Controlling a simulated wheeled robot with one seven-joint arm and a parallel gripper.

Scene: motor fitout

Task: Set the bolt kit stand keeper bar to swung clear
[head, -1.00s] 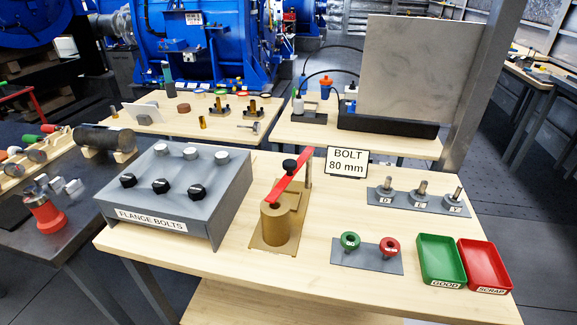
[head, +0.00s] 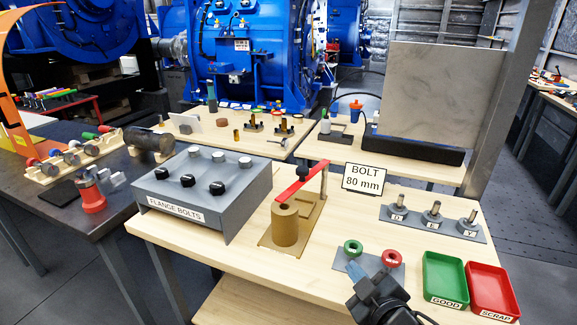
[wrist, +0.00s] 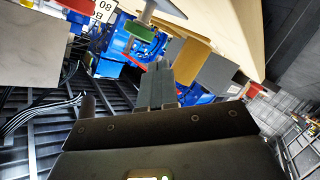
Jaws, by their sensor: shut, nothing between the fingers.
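The bolt kit stand (head: 262,238) is a tan base plate on the wooden bench, with a tan cylinder (head: 285,228) at its front and a thin post at its back right. The red keeper bar (head: 303,187) lies slantwise from the post to above the cylinder's top, with a black knob (head: 302,171) at its middle. My gripper (head: 355,271) is low at the right front, in front of the stand and apart from the bar. Its fingers also show in the wrist view (wrist: 158,85), together and empty.
The grey flange bolts box (head: 204,190) stands left of the stand. The BOLT 80 mm sign (head: 365,179) stands behind right. A plate with green (head: 353,248) and red rings is beside my gripper. Green (head: 445,281) and red trays (head: 492,290) lie right.

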